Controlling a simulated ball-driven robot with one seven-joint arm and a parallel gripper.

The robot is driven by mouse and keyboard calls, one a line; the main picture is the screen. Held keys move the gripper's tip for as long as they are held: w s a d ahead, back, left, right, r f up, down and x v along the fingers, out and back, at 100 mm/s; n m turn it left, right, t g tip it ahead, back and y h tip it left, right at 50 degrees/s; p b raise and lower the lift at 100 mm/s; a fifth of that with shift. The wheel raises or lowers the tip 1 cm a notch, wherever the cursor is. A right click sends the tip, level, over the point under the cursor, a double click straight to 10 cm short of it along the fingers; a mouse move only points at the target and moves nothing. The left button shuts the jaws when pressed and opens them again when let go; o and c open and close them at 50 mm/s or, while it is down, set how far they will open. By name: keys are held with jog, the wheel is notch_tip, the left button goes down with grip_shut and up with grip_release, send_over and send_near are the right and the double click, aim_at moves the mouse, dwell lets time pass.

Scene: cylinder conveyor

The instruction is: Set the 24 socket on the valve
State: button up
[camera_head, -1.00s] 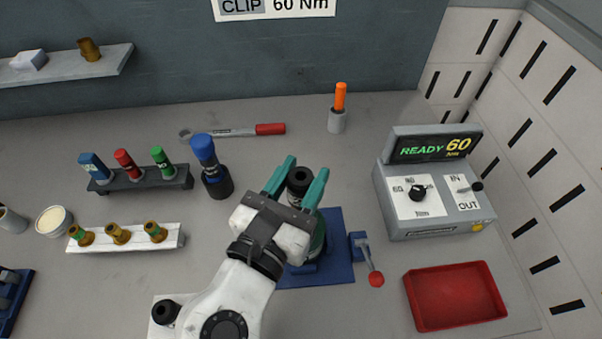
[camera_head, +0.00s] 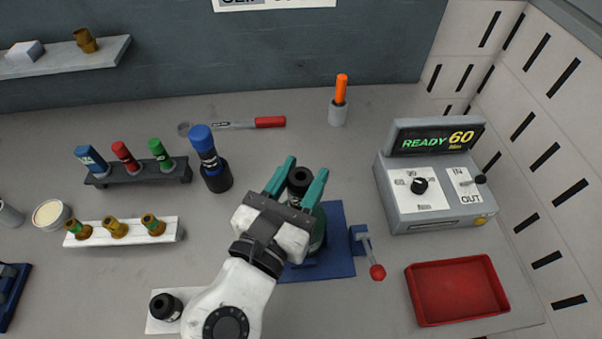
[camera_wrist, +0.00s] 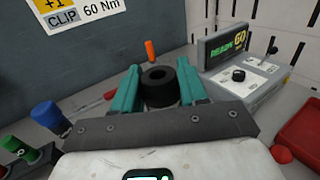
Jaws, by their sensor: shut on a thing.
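My gripper (camera_head: 296,184) has teal fingers and is shut on a black socket (camera_head: 299,178) with a hole in its top. The wrist view also shows the socket (camera_wrist: 159,84) between the fingers; its size mark cannot be read. The socket is upright above a dark green round body, probably the valve (camera_head: 318,236), on a blue base plate (camera_head: 332,266). My gripper hides most of that body, and I cannot tell whether the socket touches it. Another black socket (camera_head: 166,306) stands on a white plate at the lower left.
A red-knobbed lever (camera_head: 376,271) stands right of the blue plate, with a red tray (camera_head: 457,292) beyond it. A grey control box (camera_head: 433,190) reads READY 60. A blue-topped tool (camera_head: 207,152) stands left of my gripper. A torque wrench (camera_head: 240,124) lies behind.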

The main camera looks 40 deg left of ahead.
jog(key=shift+f+b, duration=0.35)
jog(key=shift+f, duration=0.4)
jog(key=o, duration=1.2)
notch_tip(320, 180, up, 6)
jog(key=p, duration=0.7)
jog(key=shift+p, duration=0.3)
jog(key=shift+f, duration=0.1)
